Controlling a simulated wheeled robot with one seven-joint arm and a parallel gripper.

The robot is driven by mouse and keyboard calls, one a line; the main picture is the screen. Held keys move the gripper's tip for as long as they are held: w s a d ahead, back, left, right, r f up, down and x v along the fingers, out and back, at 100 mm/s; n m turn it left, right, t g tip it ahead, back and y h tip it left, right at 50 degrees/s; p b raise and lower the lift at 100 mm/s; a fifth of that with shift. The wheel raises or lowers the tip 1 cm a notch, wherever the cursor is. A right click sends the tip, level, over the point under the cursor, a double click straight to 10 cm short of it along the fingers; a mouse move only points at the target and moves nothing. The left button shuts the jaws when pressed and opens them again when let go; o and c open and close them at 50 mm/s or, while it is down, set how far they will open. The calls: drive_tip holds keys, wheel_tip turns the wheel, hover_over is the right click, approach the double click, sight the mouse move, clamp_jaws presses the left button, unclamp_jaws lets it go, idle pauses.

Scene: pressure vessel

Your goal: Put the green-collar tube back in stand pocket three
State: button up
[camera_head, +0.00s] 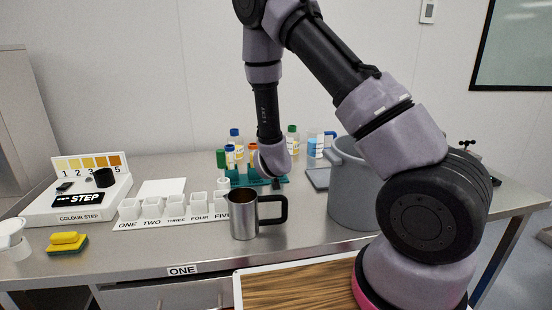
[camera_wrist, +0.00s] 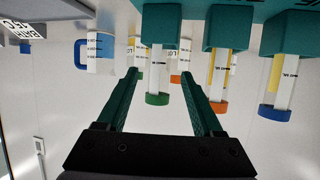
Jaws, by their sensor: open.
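In the wrist view, which looks upside down, my gripper (camera_wrist: 160,75) has its two teal fingers apart. A tube with a green collar (camera_wrist: 157,98) appears between the fingers, its other end in a teal rack (camera_wrist: 175,30). I cannot tell whether the fingers reach around it; no contact shows. In the head view, my gripper (camera_head: 276,184) is low over the teal rack (camera_head: 283,180), its fingers mostly hidden. A green-topped tube (camera_head: 221,159) stands at the rack's left. A white stand (camera_head: 122,225) with pockets labelled ONE to FIVE is left of the rack.
Tubes with orange (camera_wrist: 217,105) and blue (camera_wrist: 277,112) collars stand close beside the green one. A steel mug (camera_head: 243,217) stands in front of the rack, and a grey pot (camera_head: 350,190) to its right. Bottles (camera_head: 292,140) and a blue-handled jug (camera_head: 316,145) stand behind.

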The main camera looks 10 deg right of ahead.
drive_tip(key=s+d+r+m+g+y, duration=0.15)
drive_tip(key=s+r, duration=0.35)
drive_tip(key=r, duration=0.6)
drive_tip(key=s+d+r+m+g+y, duration=0.1)
drive_tip(key=s+r+g+y, duration=0.3)
drive_tip(key=r, duration=0.7)
drive_tip(key=s+d+r, duration=0.2)
drive_tip(key=s+r, duration=0.3)
drive_tip(key=s, duration=0.6)
drive_tip(key=s+d+r, duration=0.3)
drive_tip(key=s+r, duration=0.2)
drive_tip(key=s, duration=0.7)
drive_tip(key=shift+s+n, duration=0.2)
drive_tip(key=shift+n, duration=0.25)
